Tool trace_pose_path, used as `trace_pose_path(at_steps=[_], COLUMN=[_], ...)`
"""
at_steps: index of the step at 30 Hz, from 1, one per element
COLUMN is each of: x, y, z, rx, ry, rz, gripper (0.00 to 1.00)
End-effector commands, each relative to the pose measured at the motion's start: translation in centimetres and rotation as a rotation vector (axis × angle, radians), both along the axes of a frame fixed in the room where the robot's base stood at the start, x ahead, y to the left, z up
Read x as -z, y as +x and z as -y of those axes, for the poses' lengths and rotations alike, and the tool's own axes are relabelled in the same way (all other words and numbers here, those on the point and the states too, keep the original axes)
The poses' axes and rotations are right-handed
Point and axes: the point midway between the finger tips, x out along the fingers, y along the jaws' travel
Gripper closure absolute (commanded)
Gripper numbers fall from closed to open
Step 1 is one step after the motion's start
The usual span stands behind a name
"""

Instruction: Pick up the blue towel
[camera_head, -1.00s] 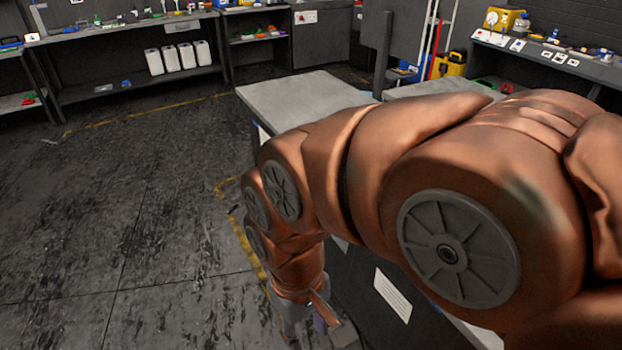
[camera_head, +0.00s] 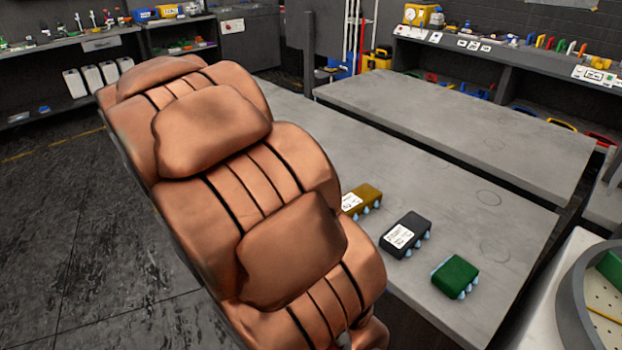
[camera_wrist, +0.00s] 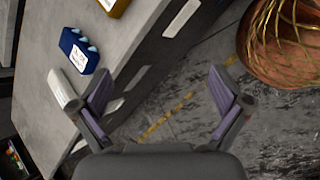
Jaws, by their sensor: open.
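The blue towel (camera_wrist: 78,52) appears in the wrist view as a folded dark blue block with a white label and light blue bits along one side. It lies on the grey table (camera_wrist: 45,100), left of and beyond my gripper (camera_wrist: 160,98). My gripper is open and empty, its two fingers wide apart over the table's edge and the floor. In the head view my arm covers the left part of the table, and neither the blue towel nor the gripper shows.
A yellow block (camera_head: 361,199), a black block (camera_head: 405,234) and a green block (camera_head: 455,276) lie along the table in the head view. A white object (camera_wrist: 62,90) lies near the blue towel. A round grey container (camera_head: 575,300) stands at lower right. The second table (camera_head: 460,120) is mostly clear.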

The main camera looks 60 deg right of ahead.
Motion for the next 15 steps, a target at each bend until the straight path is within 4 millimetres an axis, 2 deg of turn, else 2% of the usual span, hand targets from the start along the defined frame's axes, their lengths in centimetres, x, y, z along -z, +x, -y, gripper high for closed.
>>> trace_pose_path(at_steps=[1,3,10,15], x=[0.8,1.1,2.8,5.1], y=[0.7,2.0,5.5,8.2], z=[1.8,4.3,12.1,17.3], rx=[-0.028,-0.078,-0.248,-0.384], ry=[-0.025,-0.062,-0.161,-0.21], rz=[-0.039,-0.085,-0.273,-0.425], gripper=[0.0,0.0,0.0,0.0])
